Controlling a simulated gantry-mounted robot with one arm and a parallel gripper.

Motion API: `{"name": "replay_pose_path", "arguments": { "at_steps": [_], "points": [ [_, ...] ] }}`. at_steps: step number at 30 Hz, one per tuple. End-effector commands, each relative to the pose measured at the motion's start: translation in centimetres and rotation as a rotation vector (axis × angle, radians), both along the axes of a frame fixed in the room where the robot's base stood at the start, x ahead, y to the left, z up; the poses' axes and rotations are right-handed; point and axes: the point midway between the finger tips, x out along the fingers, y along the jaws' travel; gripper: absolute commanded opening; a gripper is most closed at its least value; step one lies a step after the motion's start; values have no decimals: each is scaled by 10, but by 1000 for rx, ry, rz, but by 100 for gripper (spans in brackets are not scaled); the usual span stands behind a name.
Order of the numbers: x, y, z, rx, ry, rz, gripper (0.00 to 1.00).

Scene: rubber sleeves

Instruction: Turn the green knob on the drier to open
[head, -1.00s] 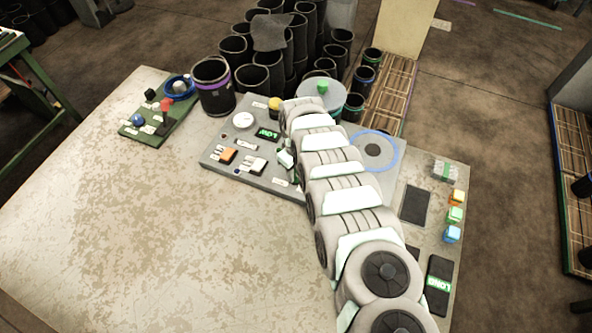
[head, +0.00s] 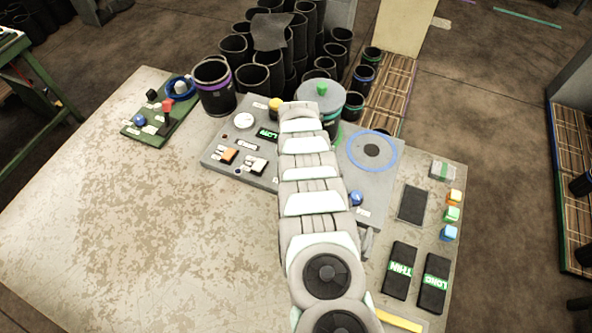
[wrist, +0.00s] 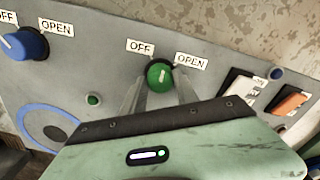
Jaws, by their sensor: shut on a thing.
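The green knob (wrist: 160,75) sits on the grey drier panel (wrist: 92,65), between an OFF label (wrist: 140,47) at its upper left and an OPEN label (wrist: 191,60) at its right. I cannot tell exactly where its pointer stands. My gripper (wrist: 160,84) has a finger on each side of the knob and is shut on it. In the head view, my arm covers the green knob and the gripper. The grey panel (head: 216,157) shows on both sides of the arm.
A blue knob (wrist: 26,44) with its own OPEN label is at the left in the wrist view. Orange (wrist: 290,101) and white (wrist: 241,88) switches are at the right. In the head view, THIN (head: 400,270) and LONG (head: 434,283) blocks lie right of my arm.

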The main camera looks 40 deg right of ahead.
Motion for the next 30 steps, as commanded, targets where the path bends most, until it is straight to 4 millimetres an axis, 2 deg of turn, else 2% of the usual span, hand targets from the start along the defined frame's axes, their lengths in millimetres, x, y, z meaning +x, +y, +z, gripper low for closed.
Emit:
{"name": "replay_pose_path", "arguments": {
  "at_steps": [18,30],
  "points": [
    [1,0,-2,-2,-4,-534,0],
    [0,0,-2,0,0,-697,0]
  ]
}}
